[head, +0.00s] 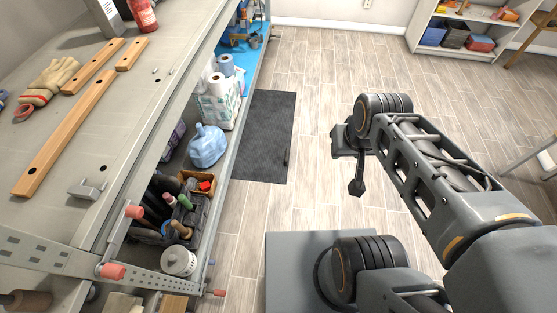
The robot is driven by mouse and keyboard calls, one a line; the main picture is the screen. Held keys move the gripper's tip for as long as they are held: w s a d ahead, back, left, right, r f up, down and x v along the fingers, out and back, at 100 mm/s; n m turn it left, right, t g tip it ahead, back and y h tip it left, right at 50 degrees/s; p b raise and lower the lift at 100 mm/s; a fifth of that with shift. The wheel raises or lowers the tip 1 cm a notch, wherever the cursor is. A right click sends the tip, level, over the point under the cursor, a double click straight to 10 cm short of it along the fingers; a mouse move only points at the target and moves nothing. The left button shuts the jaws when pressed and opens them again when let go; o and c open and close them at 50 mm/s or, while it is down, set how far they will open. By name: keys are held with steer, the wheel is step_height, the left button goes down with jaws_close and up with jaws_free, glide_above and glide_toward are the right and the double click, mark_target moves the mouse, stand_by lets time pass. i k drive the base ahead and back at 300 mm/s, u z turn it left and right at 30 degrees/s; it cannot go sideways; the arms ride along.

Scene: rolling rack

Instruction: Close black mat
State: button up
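The black mat (266,118) lies flat and spread out on the floor beside the long grey workbench. Its left edge runs along or under the lower shelf, so I cannot tell if part is hidden. A small dark upright piece (286,157) shows near its right edge; it is too small to identify. My gripper (355,172) hangs above the floor to the right of the mat, apart from it. I see it from above and behind, and cannot tell whether its fingers are apart. Nothing visible is held in it.
The workbench (115,150) fills the left side, with tools and wood on top. Its lower shelf holds a blue jug (207,147), paper rolls and a crate. A white shelf unit (462,45) stands at the back right. The floor between is clear.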

mark_target(263, 152)
steer(key=u, duration=0.6)
steer(key=i, duration=1.65)
steer(key=z, duration=0.05)
